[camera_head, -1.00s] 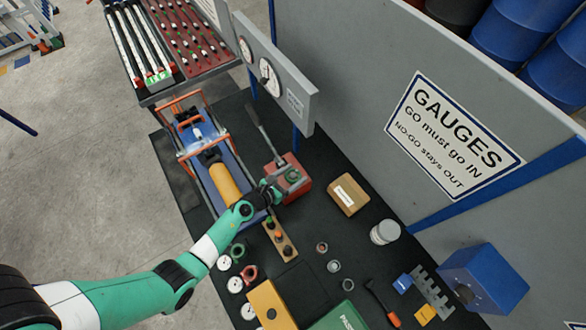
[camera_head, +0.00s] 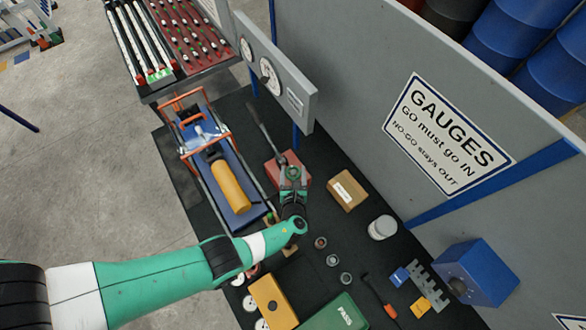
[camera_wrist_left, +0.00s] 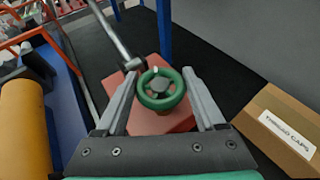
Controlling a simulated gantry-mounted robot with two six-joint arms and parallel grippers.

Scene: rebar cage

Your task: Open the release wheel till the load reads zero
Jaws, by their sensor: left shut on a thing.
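The green release wheel (camera_head: 292,172) sits on the red pump block (camera_head: 273,170), which has a long grey lever (camera_head: 262,128). My left gripper (camera_head: 293,178) is at the wheel. In the left wrist view, its two grey fingers are on either side of the green wheel (camera_wrist_left: 160,104), shut on it, above the red block (camera_wrist_left: 165,124). Two round gauges stand on the grey panel behind: a larger one (camera_head: 268,73) and a smaller one (camera_head: 246,49). Their readings are too small to tell. My right gripper is not in view.
The blue press bed with a yellow cylinder (camera_head: 230,187) lies left of the pump. A cardboard box (camera_head: 347,191) stands close to the right. A white jar (camera_head: 382,228), small rings and a green case (camera_head: 342,312) lie toward the front.

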